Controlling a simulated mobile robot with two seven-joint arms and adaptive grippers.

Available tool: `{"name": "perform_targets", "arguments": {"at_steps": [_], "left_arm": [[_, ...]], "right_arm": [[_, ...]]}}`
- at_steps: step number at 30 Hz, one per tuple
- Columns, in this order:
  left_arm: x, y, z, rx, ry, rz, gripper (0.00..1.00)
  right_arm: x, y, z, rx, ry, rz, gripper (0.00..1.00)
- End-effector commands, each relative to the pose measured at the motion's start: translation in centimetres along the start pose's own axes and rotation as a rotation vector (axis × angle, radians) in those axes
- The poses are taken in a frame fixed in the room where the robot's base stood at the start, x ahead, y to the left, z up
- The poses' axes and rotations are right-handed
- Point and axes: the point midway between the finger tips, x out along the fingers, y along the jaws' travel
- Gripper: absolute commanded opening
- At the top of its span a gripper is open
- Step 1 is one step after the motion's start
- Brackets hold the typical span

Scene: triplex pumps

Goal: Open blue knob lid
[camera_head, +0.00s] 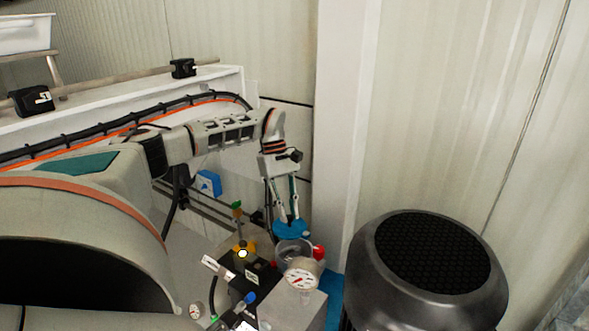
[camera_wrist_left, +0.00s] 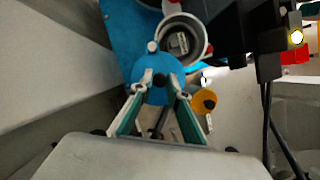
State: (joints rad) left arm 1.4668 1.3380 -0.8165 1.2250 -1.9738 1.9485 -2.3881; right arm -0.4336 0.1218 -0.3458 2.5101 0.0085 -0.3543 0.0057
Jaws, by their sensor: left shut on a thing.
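The blue knob lid (camera_head: 291,231) is round and shows just behind and above a grey, open-topped cup (camera_head: 293,253) in the head view. In the left wrist view the lid (camera_wrist_left: 150,68) lies beside the cup's round opening (camera_wrist_left: 183,40), which is uncovered, with a pale part inside. My left gripper (camera_head: 288,221) points down and is shut on the lid's knob; its fingertips also show in the left wrist view (camera_wrist_left: 157,84). The fingers hide part of the knob. I cannot tell how high the lid is above the surface under it. My right gripper is not in view.
A pressure gauge (camera_head: 301,275) and a red knob (camera_head: 319,252) stand close to the cup. A black block (camera_head: 246,272) with a yellow fitting is to its left. A large dark motor housing (camera_head: 428,268) stands at right. A pale wall post (camera_head: 341,120) rises behind.

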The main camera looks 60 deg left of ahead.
Motion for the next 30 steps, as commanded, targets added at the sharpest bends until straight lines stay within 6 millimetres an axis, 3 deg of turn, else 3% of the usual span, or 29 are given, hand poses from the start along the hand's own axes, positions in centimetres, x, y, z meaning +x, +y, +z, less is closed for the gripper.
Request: {"name": "perform_targets", "arguments": {"at_steps": [15,16,17,30], "left_arm": [[0.24,-0.38,-0.28,0.012,-0.001,-0.011,0.0],[0.24,-0.39,-0.27,0.012,-0.001,-0.012,0.24],[0.24,-0.39,-0.27,0.012,-0.001,-0.012,0.31],[-0.52,-0.24,-0.22,0.012,-0.001,-0.006,0.32]], "right_arm": [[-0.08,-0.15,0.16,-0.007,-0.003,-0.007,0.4],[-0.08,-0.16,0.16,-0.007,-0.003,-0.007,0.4],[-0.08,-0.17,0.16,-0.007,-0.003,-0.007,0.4],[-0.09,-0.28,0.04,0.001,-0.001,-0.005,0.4]]}}
